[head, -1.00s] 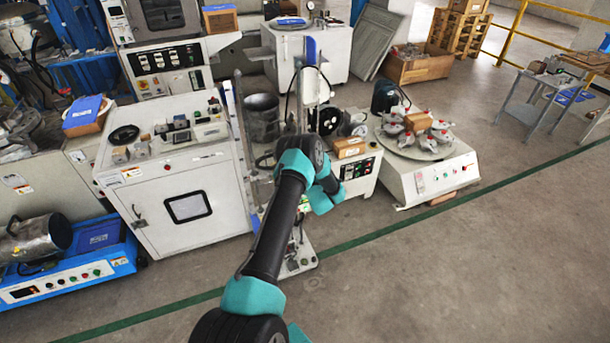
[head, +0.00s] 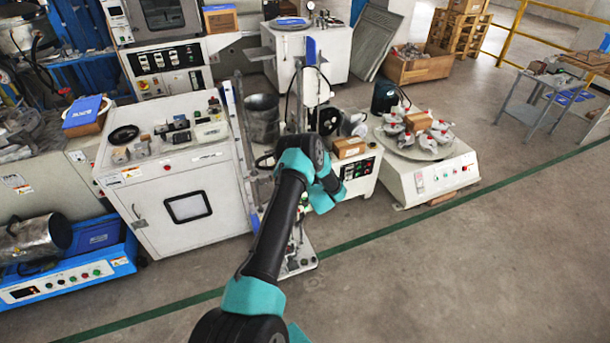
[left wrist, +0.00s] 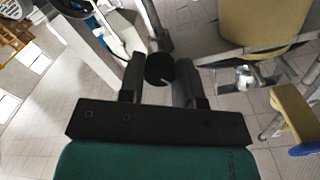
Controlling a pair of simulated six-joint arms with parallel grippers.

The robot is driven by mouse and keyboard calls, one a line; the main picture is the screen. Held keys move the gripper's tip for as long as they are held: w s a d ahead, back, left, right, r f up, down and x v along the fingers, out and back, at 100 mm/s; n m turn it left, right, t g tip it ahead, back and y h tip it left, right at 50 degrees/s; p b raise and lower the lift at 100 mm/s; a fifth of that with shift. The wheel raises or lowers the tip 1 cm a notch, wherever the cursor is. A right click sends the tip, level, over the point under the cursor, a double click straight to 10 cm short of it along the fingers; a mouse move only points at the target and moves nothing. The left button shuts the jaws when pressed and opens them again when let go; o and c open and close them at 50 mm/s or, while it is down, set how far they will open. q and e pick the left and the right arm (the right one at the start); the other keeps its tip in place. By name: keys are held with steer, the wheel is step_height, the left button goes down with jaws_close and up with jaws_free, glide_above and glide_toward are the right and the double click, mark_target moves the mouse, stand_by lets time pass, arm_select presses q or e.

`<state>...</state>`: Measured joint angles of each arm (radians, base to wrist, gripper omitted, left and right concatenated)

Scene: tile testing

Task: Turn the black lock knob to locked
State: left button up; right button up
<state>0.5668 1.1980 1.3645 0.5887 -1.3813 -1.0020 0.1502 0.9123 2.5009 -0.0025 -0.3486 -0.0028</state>
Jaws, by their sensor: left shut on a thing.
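The black lock knob (left wrist: 160,68) is round and dark, with a short pale mark on its face toward the lower right. In the left wrist view it sits between the two fingertips of my left gripper (left wrist: 159,82), which is shut on it. The part that the knob is mounted on is hard to make out. In the head view my teal and black arm reaches up to the test stand (head: 298,262). There the arm's own links hide the gripper and the knob. My right gripper is in neither view.
A white cabinet (head: 185,209) stands left of the arm. A machine with a round turntable (head: 440,178) stands to the right, and a small box (head: 348,147) sits just right of the arm. The floor at the lower right is clear.

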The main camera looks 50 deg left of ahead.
arm_select(q)
steer(key=m, duration=0.6)
stand_by(0.5)
steer(key=o, duration=0.9)
steer(key=shift+d, duration=0.1)
steer(key=v, duration=1.7)
steer(key=shift+w+d, duration=0.1)
steer(key=shift+d, duration=0.05)
